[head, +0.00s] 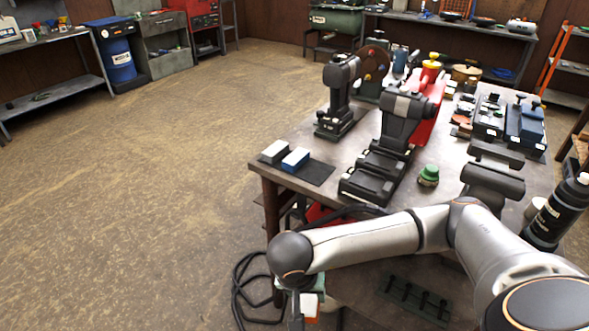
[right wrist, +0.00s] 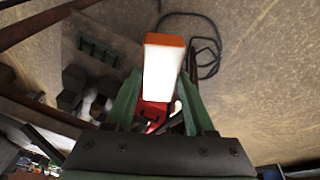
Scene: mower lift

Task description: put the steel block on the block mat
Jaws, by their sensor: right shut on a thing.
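My right gripper (head: 304,292) hangs low beyond the front left corner of the workbench, over the floor. It is shut on a white block with an orange side (head: 309,303). In the right wrist view this orange and white block (right wrist: 162,72) stands between the two green fingers. The dark block mat (head: 314,175) lies on the bench's left corner, farther back than the gripper. A grey and white block (head: 274,152) and a blue and white block (head: 295,159) lie side by side on it. I cannot tell which block is the steel one. My left gripper is out of view.
The workbench (head: 345,275) carries a black slotted base (head: 372,178), a green-capped jar (head: 429,175) and a dark bottle (head: 558,210). A black cable (head: 243,290) coils on the floor near the gripper. Bare mat shows to the right of the blocks.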

